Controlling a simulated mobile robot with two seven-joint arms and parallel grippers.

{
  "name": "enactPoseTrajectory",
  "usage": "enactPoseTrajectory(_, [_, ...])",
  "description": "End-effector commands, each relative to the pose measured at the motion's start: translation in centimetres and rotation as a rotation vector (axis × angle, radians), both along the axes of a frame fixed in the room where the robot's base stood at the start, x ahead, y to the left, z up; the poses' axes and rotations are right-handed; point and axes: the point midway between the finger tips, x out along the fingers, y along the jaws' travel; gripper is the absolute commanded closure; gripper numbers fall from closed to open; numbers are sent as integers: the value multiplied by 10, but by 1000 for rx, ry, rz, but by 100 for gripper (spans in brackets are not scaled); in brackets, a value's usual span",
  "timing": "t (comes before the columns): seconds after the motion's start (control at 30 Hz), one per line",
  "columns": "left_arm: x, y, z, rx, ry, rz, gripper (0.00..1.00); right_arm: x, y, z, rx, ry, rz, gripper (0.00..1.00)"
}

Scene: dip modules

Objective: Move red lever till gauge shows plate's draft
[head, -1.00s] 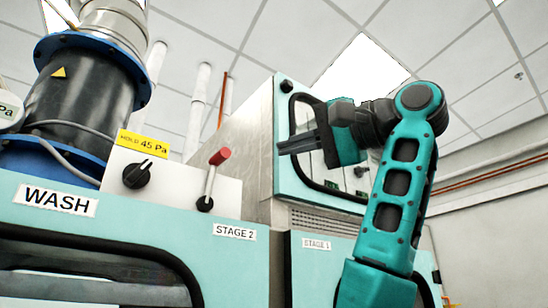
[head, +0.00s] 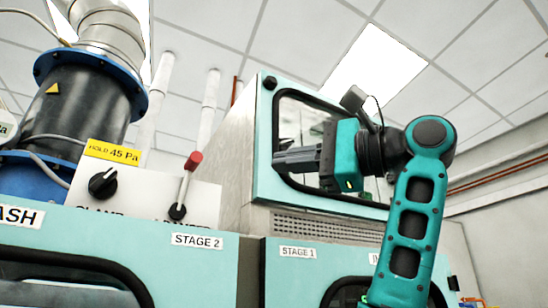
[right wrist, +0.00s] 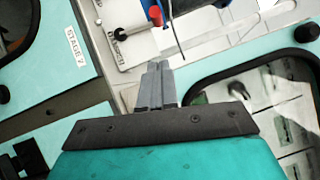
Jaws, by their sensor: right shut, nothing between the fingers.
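The red-tipped lever (head: 187,183) stands on a white panel, its rod leaning slightly right from a black pivot. A yellow plate (head: 113,151) reading "HOLD 45 Pa" sits on the same panel's top left. A gauge (head: 5,128) is cut off at the left edge; its needle and reading are hidden. My right gripper (head: 276,160) is shut and empty, to the right of the lever and apart from it. In the right wrist view the shut fingers (right wrist: 158,68) point toward the panel, with the lever's red knob (right wrist: 155,14) beyond their tips. My left gripper is out of view.
A black rotary knob (head: 103,183) is left of the lever. A dark duct with blue flanges (head: 85,105) rises behind the panel. A teal-framed cabinet (head: 264,150) with a window stands behind my right gripper. Open air lies between gripper and lever.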

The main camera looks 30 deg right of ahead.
Motion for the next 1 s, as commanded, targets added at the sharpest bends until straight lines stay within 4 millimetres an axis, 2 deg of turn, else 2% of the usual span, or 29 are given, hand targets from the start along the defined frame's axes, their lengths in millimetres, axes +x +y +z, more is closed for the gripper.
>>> enactPoseTrajectory(0.4, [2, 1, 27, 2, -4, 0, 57, 71, 51, 12, -4, 4, 1, 100])
enactPoseTrajectory(0.63, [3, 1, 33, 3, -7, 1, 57, 73, 80, 18, -4, 1, -1, 100])
enactPoseTrajectory(1.0, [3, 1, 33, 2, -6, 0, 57, 74, 86, 18, -2, 0, -2, 100])
